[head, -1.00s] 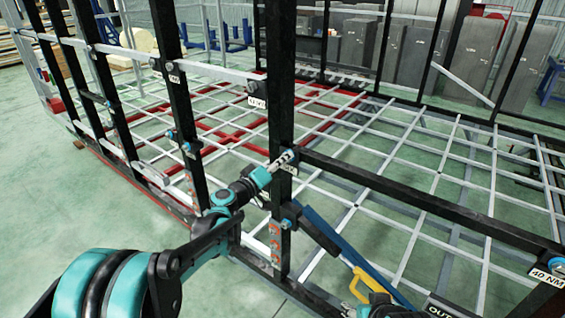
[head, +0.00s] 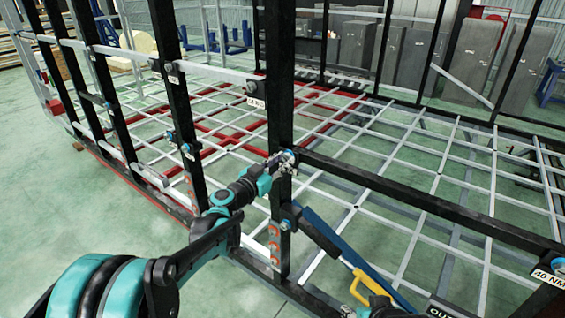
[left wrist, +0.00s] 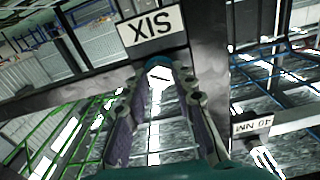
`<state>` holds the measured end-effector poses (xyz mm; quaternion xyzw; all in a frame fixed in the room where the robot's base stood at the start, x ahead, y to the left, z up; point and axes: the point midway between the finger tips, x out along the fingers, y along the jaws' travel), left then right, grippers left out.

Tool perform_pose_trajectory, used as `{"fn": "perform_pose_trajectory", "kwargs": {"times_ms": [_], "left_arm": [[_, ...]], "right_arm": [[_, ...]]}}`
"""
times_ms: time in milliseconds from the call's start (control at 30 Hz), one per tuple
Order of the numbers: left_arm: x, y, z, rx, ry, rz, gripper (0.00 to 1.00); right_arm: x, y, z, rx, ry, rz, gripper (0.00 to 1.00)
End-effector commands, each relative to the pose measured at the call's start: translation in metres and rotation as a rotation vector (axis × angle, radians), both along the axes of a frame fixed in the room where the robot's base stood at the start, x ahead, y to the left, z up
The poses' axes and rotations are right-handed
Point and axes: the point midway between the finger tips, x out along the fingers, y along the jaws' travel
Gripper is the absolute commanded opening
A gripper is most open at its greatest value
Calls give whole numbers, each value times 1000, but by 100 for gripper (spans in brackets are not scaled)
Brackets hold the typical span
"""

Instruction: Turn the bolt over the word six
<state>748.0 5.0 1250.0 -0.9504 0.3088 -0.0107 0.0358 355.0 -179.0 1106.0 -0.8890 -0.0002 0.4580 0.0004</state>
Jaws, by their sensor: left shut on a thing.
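The SIX label (left wrist: 152,27) shows upside down in the left wrist view, on a dark metal post. A teal-blue bolt (left wrist: 160,61) sits beside it, between the fingertips. My left gripper (left wrist: 160,82) is shut on this bolt, with one finger at each side. In the head view my left gripper (head: 284,160) is at the black upright post (head: 281,100), where a black crossbar meets it. The fingers cover most of the bolt and the label there. My right gripper cannot be made out in either view.
Other labels with blue bolts sit on the frame, such as the 40 NM label (head: 549,278) at the lower right. A black crossbar (head: 430,205) runs right from the post. A blue bar (head: 335,240) and a yellow handle (head: 362,288) are below. Green floor (head: 40,190) is clear at left.

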Motion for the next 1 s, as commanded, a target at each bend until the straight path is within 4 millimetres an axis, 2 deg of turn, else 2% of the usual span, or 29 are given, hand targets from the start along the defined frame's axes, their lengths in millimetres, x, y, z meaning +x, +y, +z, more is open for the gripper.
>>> {"fn": "perform_pose_trajectory", "kwargs": {"times_ms": [500, 1000], "left_arm": [[-1, 0, -1, 298, -215, -3, 0], [-2, 0, -1, 366, -265, -3, 0]], "right_arm": [[0, 0, -2, 0, 0, 0, 50], [0, 0, -3, 0, 0, 0, 50]]}}
